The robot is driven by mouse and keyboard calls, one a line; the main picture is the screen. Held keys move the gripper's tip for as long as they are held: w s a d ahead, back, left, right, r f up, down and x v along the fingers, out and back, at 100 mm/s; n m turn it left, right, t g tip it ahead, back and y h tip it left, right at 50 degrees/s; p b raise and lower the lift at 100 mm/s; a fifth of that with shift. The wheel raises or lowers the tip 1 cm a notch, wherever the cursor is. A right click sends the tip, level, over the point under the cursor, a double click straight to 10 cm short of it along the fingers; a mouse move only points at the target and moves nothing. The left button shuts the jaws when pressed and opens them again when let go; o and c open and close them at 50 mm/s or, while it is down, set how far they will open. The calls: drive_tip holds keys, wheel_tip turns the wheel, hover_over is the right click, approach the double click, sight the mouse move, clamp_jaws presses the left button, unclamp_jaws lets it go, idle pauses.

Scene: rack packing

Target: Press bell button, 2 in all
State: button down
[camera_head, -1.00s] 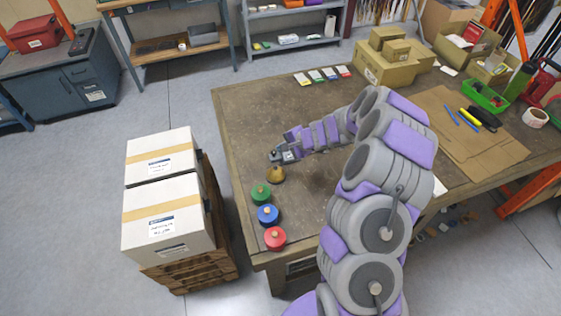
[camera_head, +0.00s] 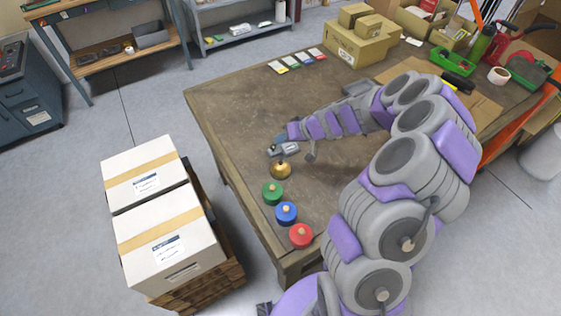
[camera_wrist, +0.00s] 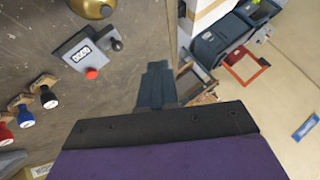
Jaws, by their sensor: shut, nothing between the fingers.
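A brass bell (camera_head: 281,170) stands on the workbench near its left edge; in the wrist view the bell (camera_wrist: 92,7) is cut by the top edge. Beside it is a grey box (camera_head: 288,151) with a small display, a dark-knobbed lever and a red button (camera_wrist: 92,74); the grey box (camera_wrist: 78,58) shows clearly in the wrist view. My gripper (camera_wrist: 155,80) is shut and empty, apart from the bell and to the right of the grey box in the wrist view. In the head view my gripper (camera_head: 280,138) is just beyond the grey box.
Green (camera_head: 272,193), blue (camera_head: 286,214) and red (camera_head: 301,237) knobbed discs line up in front of the bell. White boxes (camera_head: 165,242) on a pallet stand left of the bench. Bare bench lies beyond the gripper.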

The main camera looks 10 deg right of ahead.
drive_tip(key=b, duration=0.2)
hover_over(282, 162)
drive_tip(key=d, duration=0.1)
wheel_tip(282, 162, down, 6)
drive_tip(key=shift+s+d+f, duration=0.1)
drive_tip(key=shift+d, duration=0.05)
drive_tip(key=shift+a+f+b, duration=0.2)
drive_tip(key=shift+f+b, duration=0.2)
drive_tip(key=shift+f, duration=0.05)
drive_tip(key=shift+a+f+b, duration=0.2)
drive_tip(key=shift+f+b, duration=0.2)
drive_tip(key=shift+f, duration=0.05)
drive_tip(key=shift+a+f+b, duration=0.35)
drive_tip(key=shift+f, duration=0.05)
drive_tip(key=shift+d, duration=0.6)
drive_tip(key=shift+a, duration=0.45)
drive_tip(key=shift+d, duration=0.3)
drive_tip(key=shift+a, duration=0.15)
